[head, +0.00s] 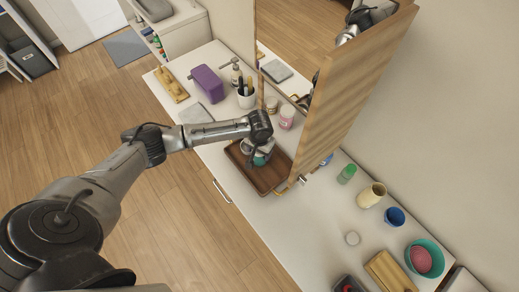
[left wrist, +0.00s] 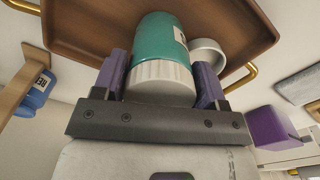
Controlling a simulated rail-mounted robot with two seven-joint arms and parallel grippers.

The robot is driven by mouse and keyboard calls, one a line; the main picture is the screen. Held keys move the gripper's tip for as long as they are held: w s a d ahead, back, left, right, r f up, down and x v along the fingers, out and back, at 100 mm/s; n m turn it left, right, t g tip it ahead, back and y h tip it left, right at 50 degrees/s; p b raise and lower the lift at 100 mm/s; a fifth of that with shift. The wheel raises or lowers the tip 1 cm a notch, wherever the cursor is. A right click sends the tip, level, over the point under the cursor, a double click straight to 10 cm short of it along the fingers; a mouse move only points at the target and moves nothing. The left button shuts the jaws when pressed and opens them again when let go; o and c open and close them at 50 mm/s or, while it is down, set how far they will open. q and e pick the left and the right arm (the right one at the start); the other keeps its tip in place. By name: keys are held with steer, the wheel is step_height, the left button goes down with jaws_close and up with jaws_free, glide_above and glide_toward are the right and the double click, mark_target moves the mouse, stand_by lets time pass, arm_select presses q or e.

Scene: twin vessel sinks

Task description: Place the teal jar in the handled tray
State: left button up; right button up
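The teal jar (left wrist: 155,40) with a white ribbed lid and a pale label shows in the left wrist view, its lid towards the camera. The left gripper (left wrist: 160,75) has its two purple fingers on either side of the jar, seemingly touching it. In the head view the left gripper (head: 259,150) is over the brown handled tray (head: 266,181), with the teal jar (head: 260,160) partly hidden below it. The tray, with gold handles, also shows in the left wrist view (left wrist: 85,25). Whether the jar touches the tray floor I cannot tell. My right gripper is out of view.
A white cup (left wrist: 208,57) is beside the jar, apparently in the tray. A wooden-edged mirror cabinet (head: 345,85) rises close on the right. A pink jar (head: 287,117), toothbrush cup (head: 246,96) and purple box (head: 207,84) stand behind; a green bottle (head: 346,173) stands to the right.

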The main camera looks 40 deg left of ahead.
arm_select(q)
steer(key=o, duration=0.4)
steer(key=shift+r, duration=0.15)
step_height(320, 180, up, 12)
steer(key=p, duration=0.2)
steer(key=s+d+f+m+t+h, duration=0.2)
steer(key=s+d+f+m, duration=0.4)
steer(key=s+d, duration=0.6)
steer(key=shift+n+t+y, duration=0.6)
steer(key=shift+t+y, duration=0.2)
steer(key=shift+y, duration=0.1)
steer(key=shift+s+a+r, duration=0.1)
steer(key=shift+s+a, duration=0.3)
steer(key=shift+s, duration=2.1)
steer(key=shift+s+a+r, duration=0.1)
steer(key=shift+s+a, duration=0.25)
steer(key=shift+s, duration=2.2)
steer(key=shift+s+a+r, duration=0.1)
steer(key=shift+s+a, duration=0.3)
steer(key=shift+s, duration=2.1)
